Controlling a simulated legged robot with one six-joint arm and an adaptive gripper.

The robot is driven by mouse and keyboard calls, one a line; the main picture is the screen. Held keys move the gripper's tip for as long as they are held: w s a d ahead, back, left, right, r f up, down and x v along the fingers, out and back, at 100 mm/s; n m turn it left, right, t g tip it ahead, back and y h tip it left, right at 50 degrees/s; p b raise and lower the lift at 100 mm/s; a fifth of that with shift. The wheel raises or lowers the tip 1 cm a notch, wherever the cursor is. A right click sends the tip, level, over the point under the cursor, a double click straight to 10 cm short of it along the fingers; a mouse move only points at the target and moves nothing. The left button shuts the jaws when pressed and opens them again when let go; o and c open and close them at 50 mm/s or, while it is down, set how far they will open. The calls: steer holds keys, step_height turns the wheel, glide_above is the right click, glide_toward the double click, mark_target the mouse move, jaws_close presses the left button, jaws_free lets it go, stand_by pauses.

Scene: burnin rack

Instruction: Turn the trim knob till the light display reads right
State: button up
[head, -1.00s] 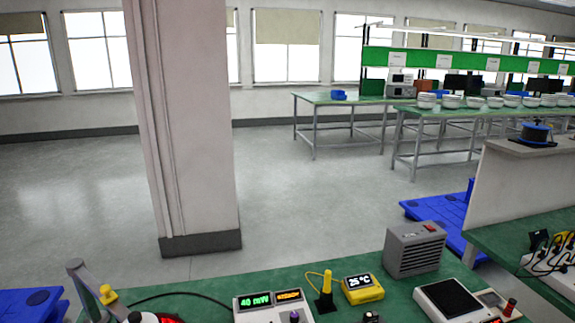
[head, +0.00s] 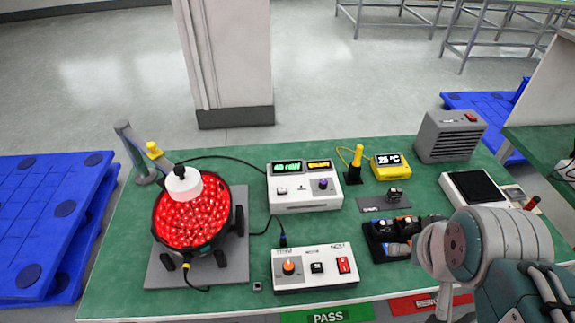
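The trim knob (head: 289,267) is orange and sits at the left of a white control box (head: 316,281) at the bench front. The box also carries a black control (head: 316,267) and a red rocker switch (head: 343,265). The light display (head: 287,167) glows green on a white meter behind the box; its earlier text was 40 mW, but it is too small to read surely now. A yellow-lit window (head: 319,165) is beside it. A round lamp with red lit dots (head: 192,215) stands at left, a white-domed head over it. My arm is at lower right, apart from the knob; its finger opening cannot be made out.
A black tray (head: 371,246) with small parts lies right of the control box. A yellow 25 °C thermometer (head: 391,166), a grey vented box (head: 450,136) and a dark-topped scale (head: 474,187) stand behind.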

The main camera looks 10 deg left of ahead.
stand_by(0.4)
steer(key=m+g+y, duration=0.2)
steer(key=m+g, duration=0.5)
steer(key=g, duration=0.3)
glide_above(289, 264)
steer(key=w+d, duration=0.2)
steer(key=w, duration=0.2)
step_height(289, 264, down, 16)
steer(key=f, duration=0.1)
steer(key=x, duration=1)
steer(key=shift+s+a, duration=0.15)
steer(key=shift+r, duration=0.1)
steer(key=shift+c, duration=0.3)
jaws_close()
